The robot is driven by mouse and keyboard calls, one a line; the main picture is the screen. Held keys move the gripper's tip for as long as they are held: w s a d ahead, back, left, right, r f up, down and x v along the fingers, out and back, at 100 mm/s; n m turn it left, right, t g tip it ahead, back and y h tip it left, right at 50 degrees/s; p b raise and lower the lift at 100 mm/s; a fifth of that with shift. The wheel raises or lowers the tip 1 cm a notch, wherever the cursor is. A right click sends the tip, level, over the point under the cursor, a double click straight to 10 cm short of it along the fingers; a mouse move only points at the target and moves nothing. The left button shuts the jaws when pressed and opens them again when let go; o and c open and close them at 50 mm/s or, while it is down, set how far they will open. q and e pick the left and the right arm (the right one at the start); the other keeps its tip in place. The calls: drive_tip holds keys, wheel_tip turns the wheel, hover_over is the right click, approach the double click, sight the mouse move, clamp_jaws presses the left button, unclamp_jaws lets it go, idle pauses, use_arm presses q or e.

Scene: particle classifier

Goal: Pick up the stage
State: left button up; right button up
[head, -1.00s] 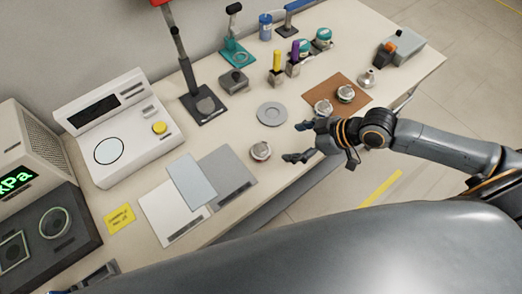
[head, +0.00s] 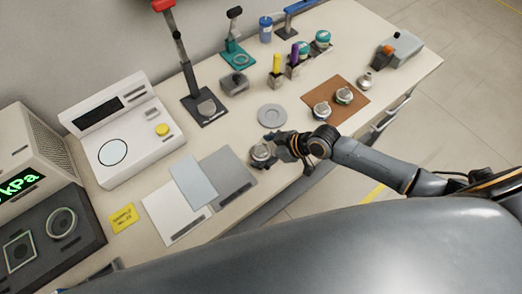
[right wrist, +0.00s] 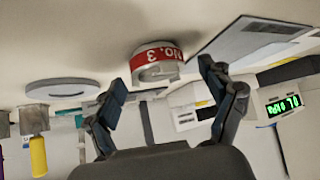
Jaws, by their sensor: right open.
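A small round metal stage (head: 261,153) stands on the bench top beside the grey sheet. In the right wrist view, which looks upside down, the stage (right wrist: 156,62) has a red band reading "No. 3". My right gripper (head: 277,147) is open, just right of the stage in the head view. In the wrist view its two fingers (right wrist: 160,80) are spread, with the stage centred just beyond the gap between them. I cannot tell whether a finger touches it. Two similar round pieces (head: 321,110) (head: 343,95) are on a brown mat. My left gripper is out of view.
A flat grey disc (head: 271,116) lies behind the stage. Grey and white sheets (head: 228,174) lie to its left. A white instrument (head: 124,140), a black stand (head: 205,108) and yellow and purple upright pieces (head: 277,64) stand farther back. The bench's front edge is close.

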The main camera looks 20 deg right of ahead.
drive_tip(key=shift+w+a+f, duration=0.2)
drive_tip(key=shift+a+f, duration=0.1)
drive_tip(key=shift+f, duration=0.05)
drive_tip(key=c, duration=1.4)
drive_tip(key=shift+r, duration=0.15)
drive_tip(key=shift+r, duration=0.45)
drive_tip(key=shift+r+b, duration=0.6)
drive_tip(key=shift+r, duration=0.3)
drive_tip(key=v, duration=0.5)
drive_tip(key=d+f+b+v, duration=0.1)
drive_tip(key=v, duration=0.5)
drive_tip(key=s+f+b+v, duration=0.1)
drive_tip(key=v, duration=0.5)
drive_tip(key=shift+d, duration=0.35)
